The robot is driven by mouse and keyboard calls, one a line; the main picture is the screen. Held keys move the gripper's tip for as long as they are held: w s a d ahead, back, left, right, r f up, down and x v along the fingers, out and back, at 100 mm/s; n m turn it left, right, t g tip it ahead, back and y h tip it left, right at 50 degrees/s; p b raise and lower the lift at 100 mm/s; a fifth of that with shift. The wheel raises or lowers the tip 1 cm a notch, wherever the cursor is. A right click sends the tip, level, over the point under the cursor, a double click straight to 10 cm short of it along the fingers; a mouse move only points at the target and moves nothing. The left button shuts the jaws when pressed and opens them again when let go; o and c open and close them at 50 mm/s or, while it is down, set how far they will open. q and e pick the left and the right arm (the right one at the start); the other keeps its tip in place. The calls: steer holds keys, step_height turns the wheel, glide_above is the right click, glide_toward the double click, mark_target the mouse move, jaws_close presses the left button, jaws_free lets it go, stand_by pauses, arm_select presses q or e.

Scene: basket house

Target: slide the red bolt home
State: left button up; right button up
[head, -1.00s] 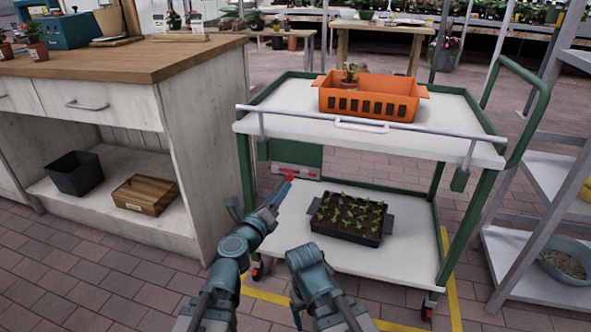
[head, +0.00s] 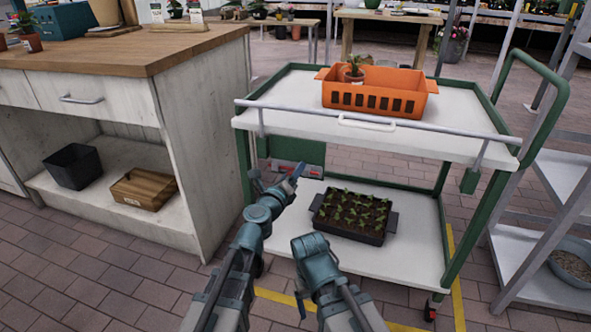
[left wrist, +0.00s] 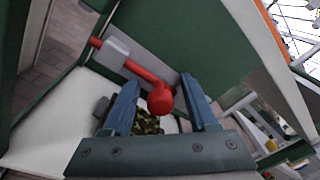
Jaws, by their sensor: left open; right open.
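The red bolt (left wrist: 160,97) shows in the left wrist view as a red rod through a grey block (left wrist: 116,52), ending in a round knob. The block is on a green panel of the cart. My left gripper (left wrist: 160,86) is open, with one blue finger on each side of the knob; I cannot tell whether either touches it. In the head view my left gripper (head: 277,177) is in front of the grey bolt plate (head: 310,171) and hides most of the bolt. My right gripper (head: 300,303) is low in front of the cart, mostly hidden by its own arm, and empty.
The cart's upper shelf (head: 290,108) carries an orange basket (head: 378,105) with a potted plant. A seedling tray (head: 350,234) sits on the lower shelf, right of my left gripper. A wooden bench (head: 215,140) stands left, a grey rack (head: 520,262) right.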

arm_select(q)
jaws_close()
steer(key=shift+s, duration=0.15)
stand_by(1.2)
